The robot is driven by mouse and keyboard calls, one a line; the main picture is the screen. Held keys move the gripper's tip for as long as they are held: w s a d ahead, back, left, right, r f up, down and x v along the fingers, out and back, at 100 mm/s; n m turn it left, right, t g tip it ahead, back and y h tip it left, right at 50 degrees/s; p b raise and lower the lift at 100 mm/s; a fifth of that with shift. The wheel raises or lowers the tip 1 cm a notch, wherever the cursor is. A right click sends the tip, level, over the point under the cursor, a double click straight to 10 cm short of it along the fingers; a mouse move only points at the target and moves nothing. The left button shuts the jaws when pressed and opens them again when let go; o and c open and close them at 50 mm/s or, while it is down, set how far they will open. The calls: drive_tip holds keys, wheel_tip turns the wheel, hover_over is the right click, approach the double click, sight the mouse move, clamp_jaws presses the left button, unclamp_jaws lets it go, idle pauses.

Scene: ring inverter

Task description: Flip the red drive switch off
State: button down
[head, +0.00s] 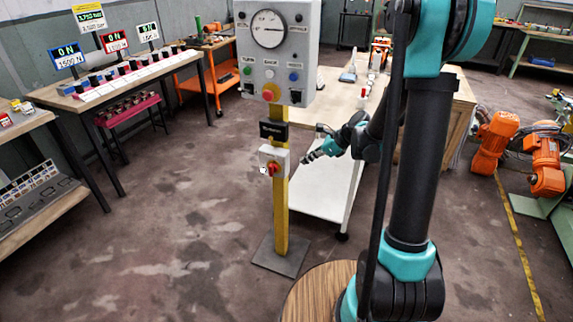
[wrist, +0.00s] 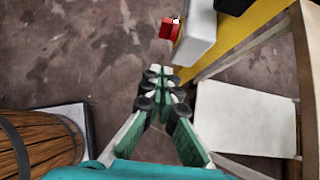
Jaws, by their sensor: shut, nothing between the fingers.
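The red drive switch (head: 271,168) is a red knob on a small white box on the yellow post, below the grey control box. In the wrist view, the red knob (wrist: 170,28) sticks out from the side of the white box (wrist: 195,38), beyond my fingertips. My gripper (head: 305,159) is right of the switch in the head view, with its tip toward the post and apart from the knob. In the wrist view, my gripper's fingertips (wrist: 160,72) are together and hold nothing.
The grey control box (head: 299,45), with a gauge and several buttons, tops the yellow post (head: 280,215). A black label plate (head: 273,131) sits above the switch box. A white-topped trolley (head: 325,195) stands behind the post to its right. Floor left of the post is clear.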

drive_tip(key=shift+w, duration=0.1)
idle(0.3)
approach(273, 171)
wheel_tip(273, 171, down, 4)
drive_tip(key=shift+w+a, duration=0.2)
drive_tip(key=shift+a, duration=1)
drive_tip(key=shift+w+a, duration=0.35)
drive_tip(key=shift+a, duration=0.4)
